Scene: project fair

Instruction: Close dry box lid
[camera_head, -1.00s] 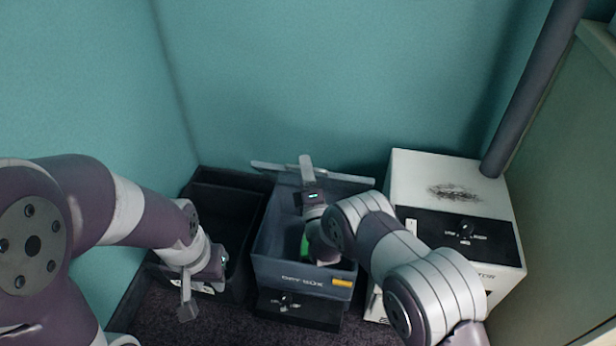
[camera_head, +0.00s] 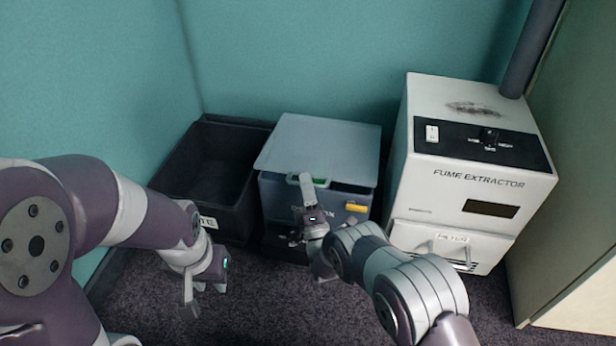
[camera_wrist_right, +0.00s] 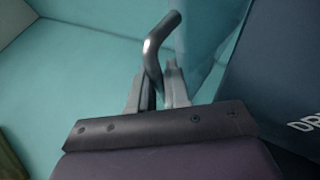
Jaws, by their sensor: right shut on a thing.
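The dry box (camera_head: 276,202) stands on the floor in the middle of the head view. My right gripper (camera_head: 306,182) is at the lid's front edge, shut on the lid handle (camera_head: 292,180). The right wrist view shows the bent metal handle (camera_wrist_right: 154,50) between the two fingers (camera_wrist_right: 156,85). My left gripper (camera_head: 203,293) is low at the left, open and empty, apart from the box.
A black open bin (camera_head: 205,165), seemingly empty, stands left of the dry box. A white fume extractor (camera_head: 470,150) with a filter drawer (camera_head: 450,243) stands to the right. A teal wall (camera_head: 300,60) is behind. Dark carpet (camera_head: 260,310) lies in front.

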